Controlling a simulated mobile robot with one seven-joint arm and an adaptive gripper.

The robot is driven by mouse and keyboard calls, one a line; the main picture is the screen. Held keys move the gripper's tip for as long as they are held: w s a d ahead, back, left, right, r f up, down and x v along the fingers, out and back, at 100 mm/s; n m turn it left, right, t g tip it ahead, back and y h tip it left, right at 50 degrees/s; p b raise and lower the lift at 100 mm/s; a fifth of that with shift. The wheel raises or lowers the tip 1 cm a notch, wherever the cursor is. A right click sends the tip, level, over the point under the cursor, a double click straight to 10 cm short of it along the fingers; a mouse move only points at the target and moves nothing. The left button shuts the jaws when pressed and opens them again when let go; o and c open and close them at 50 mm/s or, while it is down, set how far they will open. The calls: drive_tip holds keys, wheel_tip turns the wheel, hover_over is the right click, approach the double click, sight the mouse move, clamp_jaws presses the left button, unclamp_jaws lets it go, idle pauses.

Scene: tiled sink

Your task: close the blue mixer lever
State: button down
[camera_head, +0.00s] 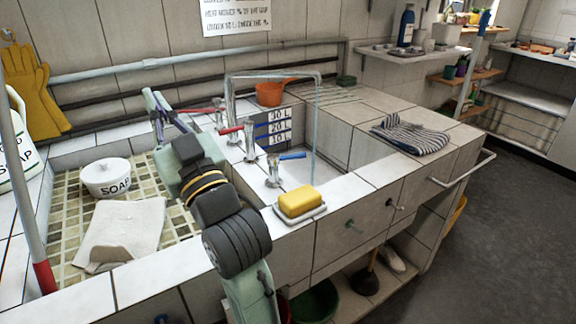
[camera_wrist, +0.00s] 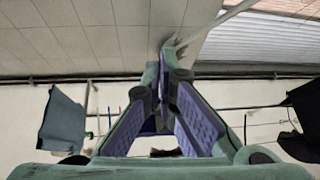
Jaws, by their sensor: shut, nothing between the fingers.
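The blue mixer lever (camera_head: 292,156) sticks out to the right from the top of a chrome mixer (camera_head: 273,172) on the front part of the sink. A thin stream of water (camera_head: 316,120) falls from the chrome spout (camera_head: 275,75) into the basin. My gripper (camera_head: 154,104) is raised to the left of the taps, over the tiled drain side, well apart from the blue lever. In the wrist view my gripper (camera_wrist: 163,60) is shut with its fingertips together and nothing between them. The blue lever cannot be made out in the wrist view.
Two mixers with red levers (camera_head: 231,130) stand between my gripper and the blue lever. A yellow sponge (camera_head: 300,201) lies on a dish at the front edge. A white soap pot (camera_head: 106,177) and a cloth (camera_head: 122,232) are at left.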

drive_tip(key=w+d+f+m+h, duration=0.25)
drive_tip(key=d+f+h, duration=0.2)
drive_tip(key=d, duration=0.25)
drive_tip(key=w+d+f+m+h, duration=0.25)
drive_tip(key=w+d+f, duration=0.2)
drive_tip(key=d, duration=0.25)
drive_tip(key=m+g+h, duration=0.1)
drive_tip(key=g+h, duration=0.2)
drive_tip(key=h, duration=0.1)
approach(295, 156)
drive_tip(key=p+x, duration=0.1)
drive_tip(key=x, duration=0.1)
drive_tip(key=p+x, duration=0.1)
drive_tip(key=x, duration=0.1)
drive_tip(key=p+x, duration=0.1)
drive_tip(key=x, duration=0.2)
drive_tip(key=shift+s+a+f, duration=0.1)
drive_tip(key=shift+f, duration=0.15)
drive_tip(key=shift+w+d+n+g+y, duration=0.3)
drive_tip(key=shift+w+n+y, duration=0.35)
drive_tip(key=shift+y, duration=0.25)
drive_tip(key=n+g+y, duration=0.1)
drive_tip(key=w+n+g+y+b, duration=0.1)
drive_tip(key=shift+a+f+n+y, duration=0.1)
drive_tip(key=shift+a+n+y, duration=0.05)
drive_tip(key=shift+n+y, duration=0.25)
drive_tip(key=shift+s+n+g+y, duration=0.1)
drive_tip(key=shift+n+g+y, duration=0.25)
drive_tip(key=shift+y, duration=0.15)
